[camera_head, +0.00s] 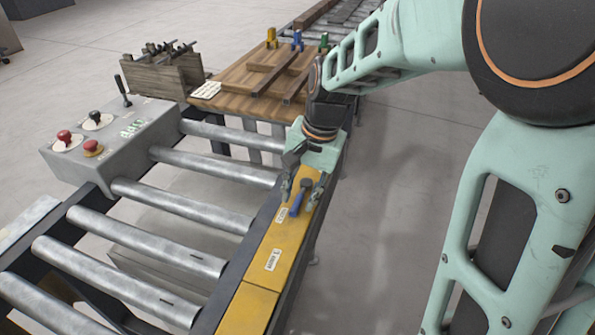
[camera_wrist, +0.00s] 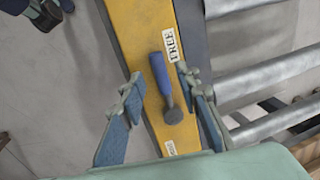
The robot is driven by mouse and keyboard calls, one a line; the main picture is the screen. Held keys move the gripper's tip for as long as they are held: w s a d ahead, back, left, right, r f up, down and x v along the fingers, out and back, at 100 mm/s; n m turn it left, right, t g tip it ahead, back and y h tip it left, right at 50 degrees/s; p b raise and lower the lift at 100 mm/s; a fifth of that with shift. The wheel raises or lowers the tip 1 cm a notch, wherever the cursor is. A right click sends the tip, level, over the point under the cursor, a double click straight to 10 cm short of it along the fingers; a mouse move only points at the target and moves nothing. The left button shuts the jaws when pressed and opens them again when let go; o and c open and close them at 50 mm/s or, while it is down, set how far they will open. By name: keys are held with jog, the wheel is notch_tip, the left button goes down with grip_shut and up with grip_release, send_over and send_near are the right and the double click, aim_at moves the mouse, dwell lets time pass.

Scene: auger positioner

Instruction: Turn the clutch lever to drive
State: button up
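The clutch lever (camera_head: 297,205) has a blue handle and a dark round pivot, and sits on the yellow rail (camera_head: 287,243). In the wrist view the lever (camera_wrist: 159,72) has its handle pointing up the picture, beside a label reading FREE (camera_wrist: 171,43). A second label (camera_wrist: 171,147) lies past the pivot, partly cut off by my gripper; I cannot read it. My gripper (camera_wrist: 159,80) is open, with one finger on each side of the lever and visible gaps between them. In the head view my gripper (camera_head: 301,188) is over the lever's pivot end.
Metal rollers (camera_head: 180,253) run along the left of the rail. A wooden table (camera_head: 265,88) with beams and coloured clamps is behind. Bare floor (camera_head: 400,190) lies right of the rail.

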jog(key=shift+a+f, duration=0.15)
jog(key=shift+f, duration=0.65)
jog(key=shift+c, duration=0.4)
jog(key=shift+w, duration=0.1)
grip_shut()
